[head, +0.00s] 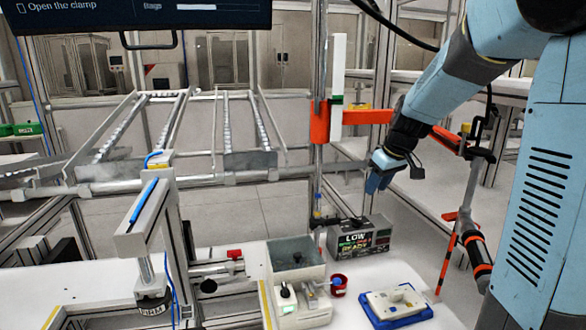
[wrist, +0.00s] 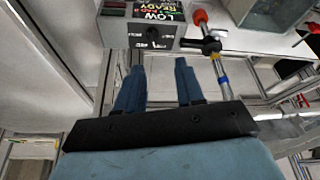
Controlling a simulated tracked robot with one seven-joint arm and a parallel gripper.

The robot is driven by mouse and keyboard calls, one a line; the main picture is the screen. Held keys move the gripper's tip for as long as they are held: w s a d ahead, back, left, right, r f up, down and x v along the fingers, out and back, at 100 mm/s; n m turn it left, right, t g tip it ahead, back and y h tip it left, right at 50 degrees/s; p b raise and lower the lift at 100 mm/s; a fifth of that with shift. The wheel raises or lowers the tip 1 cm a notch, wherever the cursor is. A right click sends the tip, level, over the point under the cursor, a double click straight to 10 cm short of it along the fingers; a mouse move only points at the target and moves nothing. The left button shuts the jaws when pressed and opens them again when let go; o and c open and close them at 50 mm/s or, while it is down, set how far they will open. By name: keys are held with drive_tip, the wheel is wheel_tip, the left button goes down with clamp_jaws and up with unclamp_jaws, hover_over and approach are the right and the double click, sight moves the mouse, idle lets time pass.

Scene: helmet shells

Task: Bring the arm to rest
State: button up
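My arm (head: 440,85) comes in from the upper right in the head view, bent downward. The LOW/READY box also shows in the wrist view (wrist: 145,30), beyond the fingertips.
A post with an orange bracket (head: 320,122) stands left of my gripper. A roller rack (head: 190,130) stands behind at left.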

drive_tip(key=s+a+r+m+h, duration=0.1)
drive_tip(key=s+r+m, duration=0.1)
drive_tip(key=s, duration=1.2)
drive_tip(key=s+a+r+m+t+h, duration=0.1)
drive_tip(key=s+r+m, duration=0.2)
drive_tip(key=s, duration=1.1)
drive_tip(key=shift+s+r+m+t, duration=0.15)
drive_tip(key=shift+r+m+t, duration=0.15)
drive_tip(key=shift+r, duration=0.1)
idle(1.1)
